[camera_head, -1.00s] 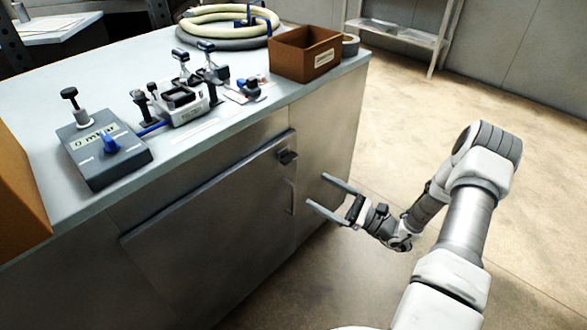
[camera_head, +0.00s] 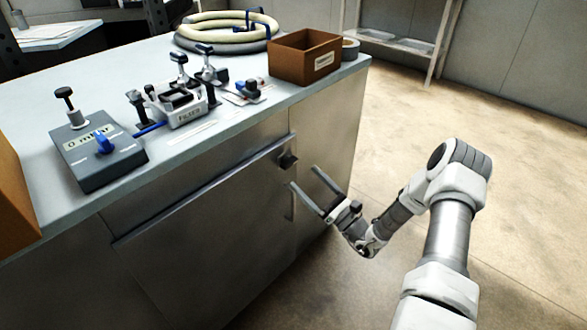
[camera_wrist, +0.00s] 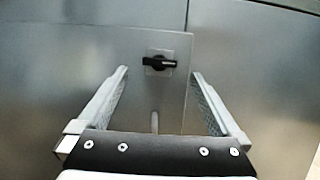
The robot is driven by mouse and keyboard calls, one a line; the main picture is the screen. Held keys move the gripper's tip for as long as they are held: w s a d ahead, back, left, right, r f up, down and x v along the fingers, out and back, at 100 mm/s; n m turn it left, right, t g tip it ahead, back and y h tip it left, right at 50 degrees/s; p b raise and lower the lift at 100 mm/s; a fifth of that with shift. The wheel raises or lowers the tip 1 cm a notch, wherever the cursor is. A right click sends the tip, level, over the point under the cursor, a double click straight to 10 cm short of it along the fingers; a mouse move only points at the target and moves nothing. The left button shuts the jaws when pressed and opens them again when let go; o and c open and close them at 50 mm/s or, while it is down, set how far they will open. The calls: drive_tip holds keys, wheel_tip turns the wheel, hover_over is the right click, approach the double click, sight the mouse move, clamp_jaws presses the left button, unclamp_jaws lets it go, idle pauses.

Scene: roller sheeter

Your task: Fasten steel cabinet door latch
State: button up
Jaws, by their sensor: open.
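The steel cabinet door (camera_head: 205,235) is on the cabinet's front, below the worktop, and looks closed or nearly so; I cannot tell which. Its latch, a small black turn handle (camera_head: 288,161), is at the door's upper right corner. In the wrist view my gripper (camera_wrist: 158,72) has one finger on each side of the latch.
A vertical door handle (camera_head: 291,202) is below the latch. The worktop (camera_head: 215,150) above carries a grey box with a blue knob (camera_head: 100,155), a clamp fixture (camera_head: 180,105), a brown bin (camera_head: 305,57) and a coiled hose (camera_head: 225,30). The floor (camera_head: 450,110) to the right is clear.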

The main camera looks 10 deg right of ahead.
sight(292, 165)
drive_tip(key=b+x, duration=0.1)
drive_tip(key=x, duration=0.5)
drive_tip(key=shift+w+a+r, duration=0.1)
drive_tip(key=shift+w, duration=0.05)
drive_tip(key=shift+c, duration=0.2)
drive_tip(key=c, duration=1.3)
drive_tip(key=shift+c, duration=0.2)
